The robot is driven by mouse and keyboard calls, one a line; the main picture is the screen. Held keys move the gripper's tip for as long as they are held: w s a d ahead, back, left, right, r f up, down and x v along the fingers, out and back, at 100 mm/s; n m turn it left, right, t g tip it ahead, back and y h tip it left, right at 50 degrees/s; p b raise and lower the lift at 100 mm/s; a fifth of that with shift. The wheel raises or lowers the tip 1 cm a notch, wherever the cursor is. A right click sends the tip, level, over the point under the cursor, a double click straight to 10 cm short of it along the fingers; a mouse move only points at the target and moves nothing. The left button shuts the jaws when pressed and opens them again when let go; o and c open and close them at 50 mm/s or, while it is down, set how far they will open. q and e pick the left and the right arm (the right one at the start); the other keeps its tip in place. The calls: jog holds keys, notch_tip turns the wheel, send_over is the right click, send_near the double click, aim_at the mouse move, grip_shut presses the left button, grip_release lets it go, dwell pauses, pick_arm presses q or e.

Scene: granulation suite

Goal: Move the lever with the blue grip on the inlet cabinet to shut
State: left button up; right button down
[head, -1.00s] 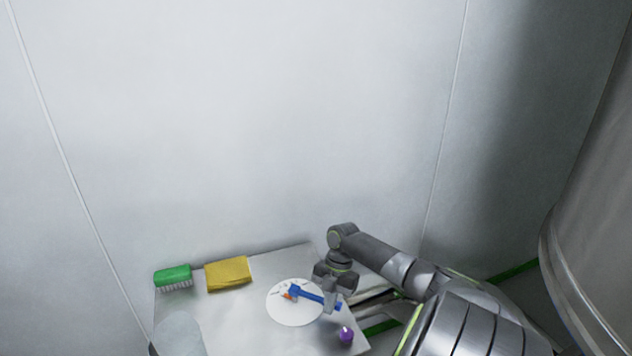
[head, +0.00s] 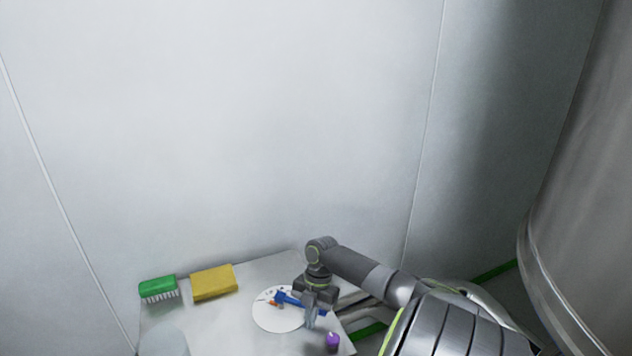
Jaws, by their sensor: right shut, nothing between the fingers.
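The lever with the blue grip (head: 288,298) lies across a round white dial plate (head: 268,318) on top of the light grey inlet cabinet (head: 222,318). A small orange-red mark shows beside the lever's left end. The grip's end shows to the right of my fingers. My right gripper (head: 310,325) points down over the right part of the dial, shut and empty. Its fingers cover part of the lever; I cannot tell if they touch it. My left gripper is out of view.
A green brush (head: 158,287) and a yellow sponge or cloth (head: 212,282) lie at the cabinet top's back left. A purple knob (head: 332,341) is near its front right. A pale wall (head: 220,130) stands behind. A large metal vessel (head: 575,220) is at right.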

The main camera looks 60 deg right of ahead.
pick_arm(q)
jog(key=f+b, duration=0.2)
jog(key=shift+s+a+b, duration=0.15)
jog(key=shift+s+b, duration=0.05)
jog(key=shift+b, duration=0.1)
pick_arm(e)
jog(key=a+v, duration=0.1)
jog(key=v, duration=0.9)
jog(key=shift+r, duration=0.2)
jog(key=shift+w+f, duration=0.1)
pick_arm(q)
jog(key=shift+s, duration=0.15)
